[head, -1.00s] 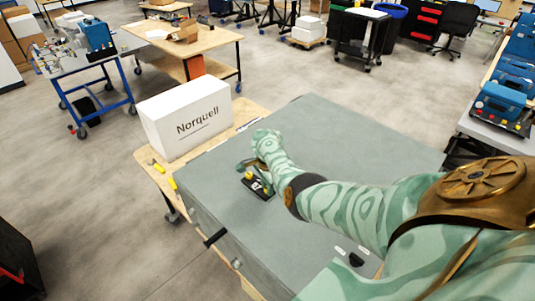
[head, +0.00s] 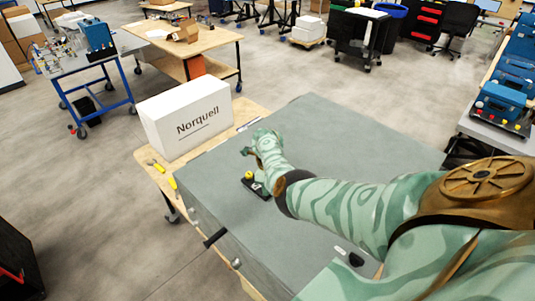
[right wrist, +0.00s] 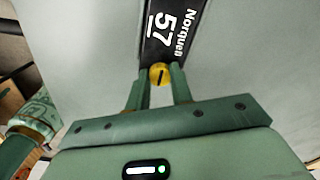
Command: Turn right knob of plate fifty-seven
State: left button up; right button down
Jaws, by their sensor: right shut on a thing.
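Plate fifty-seven is a small black plate (head: 258,189) lying on the grey bench top in the head view. A yellow knob (head: 249,175) at its left end stands free in that view, and my right arm covers its right end. In the right wrist view the plate (right wrist: 150,48) shows "57" and "Norquell" in white. A yellow round knob (right wrist: 160,75) with a dark slot mark sits at its near end. My right gripper (right wrist: 160,82) is shut on this knob, one green finger on each side. My left gripper is not in view.
A white Norquell box (head: 185,118) stands at the left of the grey bench top (head: 330,145). Yellow-handled tools (head: 157,166) lie on the wooden edge beside it. The bench top right of my arm is mostly clear.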

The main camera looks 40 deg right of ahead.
jog(key=shift+w+r+m, duration=0.15)
jog(key=shift+m, duration=0.45)
jog(key=shift+d, duration=0.1)
jog(key=c, duration=1.2)
grip_release()
